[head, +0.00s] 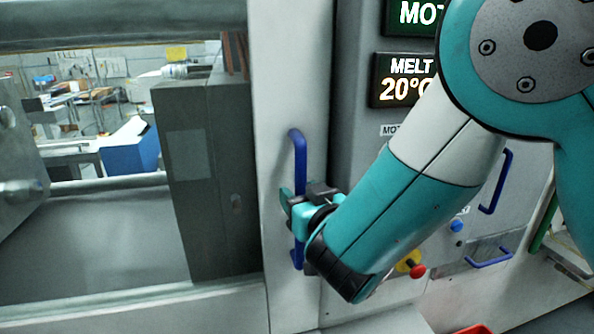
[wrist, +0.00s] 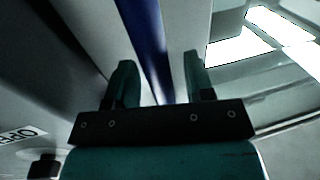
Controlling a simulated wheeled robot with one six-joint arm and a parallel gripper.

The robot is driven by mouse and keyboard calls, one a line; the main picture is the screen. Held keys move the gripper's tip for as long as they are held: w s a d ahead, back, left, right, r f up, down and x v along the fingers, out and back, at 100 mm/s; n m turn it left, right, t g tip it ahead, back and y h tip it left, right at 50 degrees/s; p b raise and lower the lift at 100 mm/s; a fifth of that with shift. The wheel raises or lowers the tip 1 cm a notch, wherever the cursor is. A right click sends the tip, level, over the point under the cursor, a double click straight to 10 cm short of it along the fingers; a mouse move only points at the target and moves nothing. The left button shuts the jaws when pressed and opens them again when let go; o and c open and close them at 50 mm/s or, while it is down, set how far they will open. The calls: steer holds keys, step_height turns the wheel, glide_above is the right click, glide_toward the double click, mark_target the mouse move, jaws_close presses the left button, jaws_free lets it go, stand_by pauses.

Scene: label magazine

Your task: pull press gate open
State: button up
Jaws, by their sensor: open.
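The press gate (head: 268,80) has a pale upright frame, left of the control panel in the head view. Its blue bar handle (head: 299,155) stands upright on this frame. My gripper (head: 292,207) is at the lower half of the handle and covers part of it. In the wrist view the blue handle (wrist: 146,40) runs between the two fingers of my gripper (wrist: 160,75). The fingers are open on either side of it, with a gap showing. Whether either finger touches the handle is unclear.
A panel with a "MELT" display (head: 402,80) stands right of the gate, partly behind my arm. A red-and-yellow button (head: 411,265) and other blue handles (head: 497,181) are at the lower right. A grey press block (head: 205,170) shows left of the gate frame.

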steer(key=shift+p+x, duration=0.4)
steer(key=shift+x, duration=0.5)
jaws_close()
